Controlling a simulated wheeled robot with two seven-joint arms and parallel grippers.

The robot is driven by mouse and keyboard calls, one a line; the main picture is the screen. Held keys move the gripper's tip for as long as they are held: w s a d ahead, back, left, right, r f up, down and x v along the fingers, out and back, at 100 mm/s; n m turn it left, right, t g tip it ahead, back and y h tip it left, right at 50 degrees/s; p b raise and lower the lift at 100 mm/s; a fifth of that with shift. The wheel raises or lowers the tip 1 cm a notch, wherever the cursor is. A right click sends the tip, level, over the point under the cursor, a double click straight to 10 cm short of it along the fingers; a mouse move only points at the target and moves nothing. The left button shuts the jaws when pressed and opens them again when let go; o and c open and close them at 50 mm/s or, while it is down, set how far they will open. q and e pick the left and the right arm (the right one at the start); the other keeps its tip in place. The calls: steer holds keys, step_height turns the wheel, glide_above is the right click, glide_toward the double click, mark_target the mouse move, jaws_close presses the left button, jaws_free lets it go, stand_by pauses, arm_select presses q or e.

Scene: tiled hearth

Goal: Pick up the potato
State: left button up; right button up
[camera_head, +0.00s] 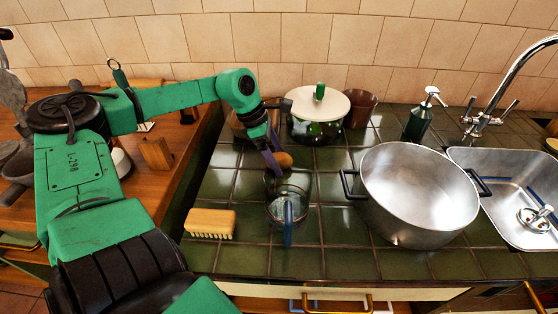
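The brown potato (285,159) shows on the green tiled counter, just behind a glass jug and in front of the white-lidded pot. My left gripper (273,158) reaches over from the left with its dark purple fingers pointing down at the potato's left side. The fingers overlap the potato's left edge in the picture. I cannot tell whether they touch it or how far apart they are. My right gripper is not in view.
The glass jug (290,207) stands close in front of the gripper. A white-lidded pot (318,104) and a brown cup (361,107) stand behind. A large steel pot (419,194) is right, beside the sink (506,189). A wooden brush (210,222) lies front left.

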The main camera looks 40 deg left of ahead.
arm_select(q)
steer(key=shift+r, duration=0.1)
steer(key=c, duration=1.5)
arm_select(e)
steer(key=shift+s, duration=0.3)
